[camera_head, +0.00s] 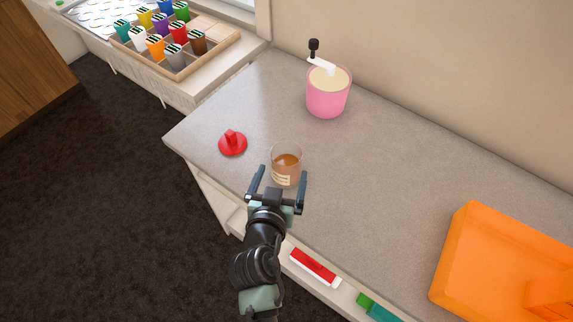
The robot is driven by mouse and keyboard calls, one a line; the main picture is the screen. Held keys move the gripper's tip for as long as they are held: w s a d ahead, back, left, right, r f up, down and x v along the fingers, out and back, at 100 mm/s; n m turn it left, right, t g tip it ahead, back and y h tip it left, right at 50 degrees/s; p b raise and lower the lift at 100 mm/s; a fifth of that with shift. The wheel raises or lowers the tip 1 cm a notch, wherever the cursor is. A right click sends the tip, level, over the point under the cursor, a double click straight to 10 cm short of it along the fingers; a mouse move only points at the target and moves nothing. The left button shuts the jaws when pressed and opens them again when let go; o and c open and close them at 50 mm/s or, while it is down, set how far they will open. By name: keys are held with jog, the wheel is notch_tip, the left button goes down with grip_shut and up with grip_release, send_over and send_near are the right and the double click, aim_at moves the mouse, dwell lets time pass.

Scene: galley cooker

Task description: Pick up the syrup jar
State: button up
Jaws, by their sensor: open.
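The syrup jar (286,163) is a clear glass jar with amber syrup in its lower part and a pale label on its front. It stands upright and without a lid on the grey counter (390,170), close to the front edge. My gripper (281,177) is open in front of the jar. Its two dark fingers point at the jar, one on each side of its lower front. I cannot tell whether they touch the glass. A red knobbed lid (232,144) lies on the counter to the left of the jar.
A pink pot (327,98) with a white-and-black utensil stands behind the jar. An orange bin (490,262) sits at the right. A wooden tray (222,43) of colourful cups is at the back left. A red-and-white box (314,266) lies below the counter edge.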

aim_at(288, 155)
jog(key=x, duration=0.2)
jog(key=p+x, duration=0.1)
jog(key=shift+w+d+r, duration=0.1)
jog(key=shift+w+d, duration=0.1)
jog(key=shift+w, duration=0.25)
jog(key=shift+w+d+f, duration=0.1)
jog(key=shift+w+f, duration=0.2)
jog(key=shift+w, duration=0.25)
jog(key=shift+r, duration=0.1)
jog(key=c, duration=1.6)
